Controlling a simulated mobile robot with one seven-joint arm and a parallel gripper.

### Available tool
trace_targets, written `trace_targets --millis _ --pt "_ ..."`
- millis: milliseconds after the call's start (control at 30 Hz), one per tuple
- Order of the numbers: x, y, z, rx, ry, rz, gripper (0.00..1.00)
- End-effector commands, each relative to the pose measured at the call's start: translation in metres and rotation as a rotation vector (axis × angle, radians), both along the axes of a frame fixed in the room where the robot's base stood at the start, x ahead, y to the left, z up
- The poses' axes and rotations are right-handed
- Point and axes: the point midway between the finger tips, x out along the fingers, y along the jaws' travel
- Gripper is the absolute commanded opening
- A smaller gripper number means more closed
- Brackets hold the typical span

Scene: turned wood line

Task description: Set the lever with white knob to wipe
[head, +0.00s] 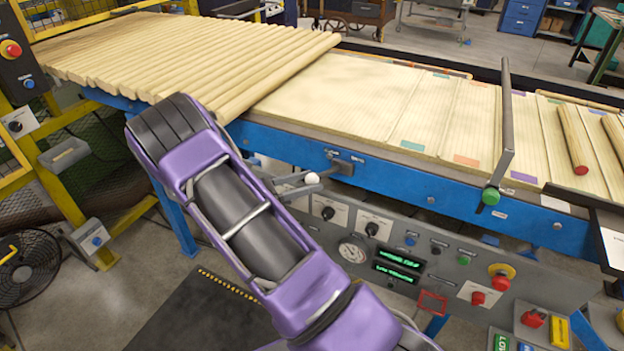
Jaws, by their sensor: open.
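The lever's white knob (312,178) shows in the head view, just right of my purple arm, in front of the blue conveyor rail. A dark bracket (343,163) is close by on the rail. The grey fingers of my gripper (304,182) show at the knob, one on its upper side and one on its lower side. They look open. I cannot tell whether they touch the knob. My arm hides the rest of the gripper and the area to the left. I cannot read any position marks for the lever.
A control panel (455,262) with dials, a gauge, a green-lit display and red buttons lies below the rail. A post with a green knob (491,196) stands farther right. Turned wooden rods (215,55) cover the conveyor at left. A fan (27,268) stands at lower left.

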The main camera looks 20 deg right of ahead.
Motion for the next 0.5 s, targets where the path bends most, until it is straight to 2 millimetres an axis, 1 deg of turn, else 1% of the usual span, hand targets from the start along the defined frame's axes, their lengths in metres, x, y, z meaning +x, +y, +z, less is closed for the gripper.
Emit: trace_targets --millis 33,167,467,500 --pt "-0.001 -0.006 0.000 0.001 0.000 -0.002 0.71" --pt "-0.001 -0.015 0.000 0.000 0.000 -0.001 0.71" --pt "-0.001 -0.017 0.000 0.000 0.000 0.000 0.71" --pt "-0.001 -0.017 0.000 0.000 0.000 0.000 0.65"
